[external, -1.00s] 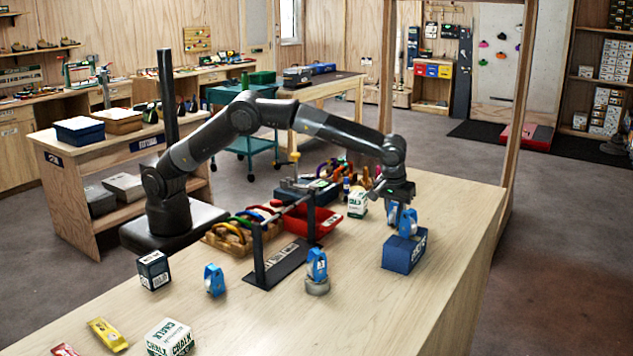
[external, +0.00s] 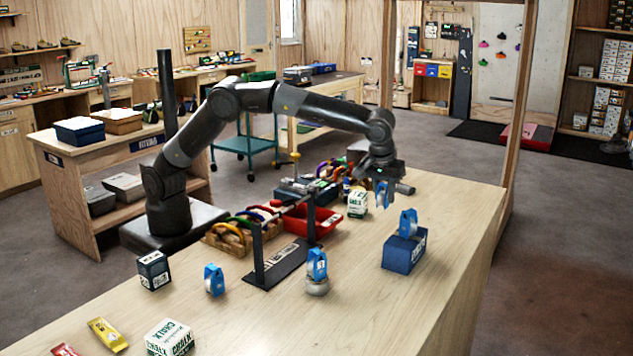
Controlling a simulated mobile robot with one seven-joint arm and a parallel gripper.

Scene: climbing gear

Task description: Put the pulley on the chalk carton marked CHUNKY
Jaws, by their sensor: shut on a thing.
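My gripper (external: 381,184) is shut on a blue pulley (external: 382,197) and holds it in the air above the table, left of the blue block. A white and green chalk carton (external: 357,204) stands just left of the held pulley, beyond the black rack. Another white and green chalk carton (external: 170,339) stands at the front edge of the picture, and a dark carton with a white label (external: 154,270) stands at the left. I cannot read which carton says CHUNKY. Other blue pulleys are on the table (external: 214,280), on a round grey base (external: 317,264) and on the blue block (external: 407,223).
The blue block (external: 403,254) stands on the right side of the table. A black rack (external: 280,262) with a bar, a red bin (external: 325,222) and a wooden tray of coloured gear (external: 232,238) fill the middle. The front right tabletop is clear.

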